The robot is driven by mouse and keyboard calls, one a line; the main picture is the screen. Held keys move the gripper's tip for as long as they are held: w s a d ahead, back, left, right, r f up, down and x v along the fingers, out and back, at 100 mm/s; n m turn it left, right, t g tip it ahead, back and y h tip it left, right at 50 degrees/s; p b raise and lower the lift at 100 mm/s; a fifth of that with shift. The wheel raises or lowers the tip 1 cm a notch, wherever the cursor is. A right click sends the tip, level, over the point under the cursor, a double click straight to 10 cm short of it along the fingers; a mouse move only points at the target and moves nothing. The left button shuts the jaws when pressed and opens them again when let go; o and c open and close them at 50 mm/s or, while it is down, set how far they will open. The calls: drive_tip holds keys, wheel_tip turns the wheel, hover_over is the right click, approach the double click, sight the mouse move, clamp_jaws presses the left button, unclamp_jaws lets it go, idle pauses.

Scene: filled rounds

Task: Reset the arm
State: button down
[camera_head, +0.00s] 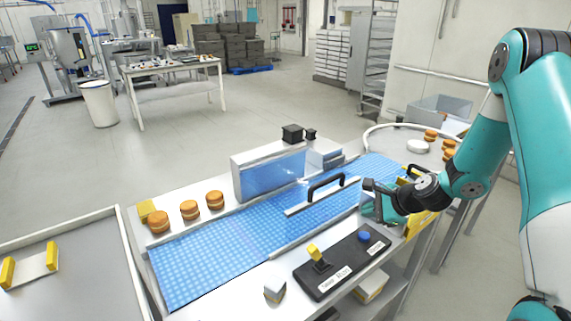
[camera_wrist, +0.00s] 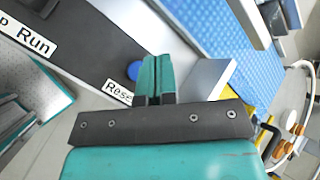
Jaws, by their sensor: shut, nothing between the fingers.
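My teal arm comes in from the right in the head view. My gripper (camera_head: 372,202) is over the right part of the machine, just behind and right of the black control panel (camera_head: 338,262). In the wrist view my gripper (camera_wrist: 156,78) has its teal fingers together with nothing between them. Its tips appear close to the blue button (camera_wrist: 134,71), beside the "Reset" label (camera_wrist: 118,93); I cannot tell whether they touch. The blue button also shows in the head view (camera_head: 364,236). A yellow switch (camera_head: 315,253) stands on the panel's left part, near a "Run" label.
The blue conveyor belt (camera_head: 215,261) runs behind the panel, with a black-handled guard (camera_head: 326,187) over it. Several orange-brown rounds (camera_head: 189,210) sit along its far edge and on the round table at right.

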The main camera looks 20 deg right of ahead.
drive_tip(key=s+a+r+n+g+b, duration=0.1)
drive_tip(key=s+a+r+n+g, duration=0.1)
drive_tip(key=s+a+r+n, duration=0.25)
drive_tip(key=s+a+r+n+g+y, duration=0.1)
drive_tip(key=a+r+n, duration=0.35)
drive_tip(key=a, duration=0.35)
drive_tip(key=s+a+r+n+g+b, duration=0.1)
drive_tip(key=s+a+r+n+g, duration=0.1)
drive_tip(key=s+a+r+n, duration=0.25)
drive_tip(key=s+a+r+n+g+b, duration=0.1)
drive_tip(key=s+a+r+n, duration=0.1)
drive_tip(key=s+n, duration=0.5)
drive_tip(key=s+a+r+n+g+h, duration=0.1)
drive_tip(key=s+a+r+n, duration=0.2)
drive_tip(key=s, duration=0.7)
drive_tip(key=a+n, duration=0.2)
drive_tip(key=n, duration=0.2)
drive_tip(key=shift+s+r+g+h+b, duration=0.15)
drive_tip(key=shift+s+g+h+b, duration=0.15)
drive_tip(key=shift+g+b, duration=0.1)
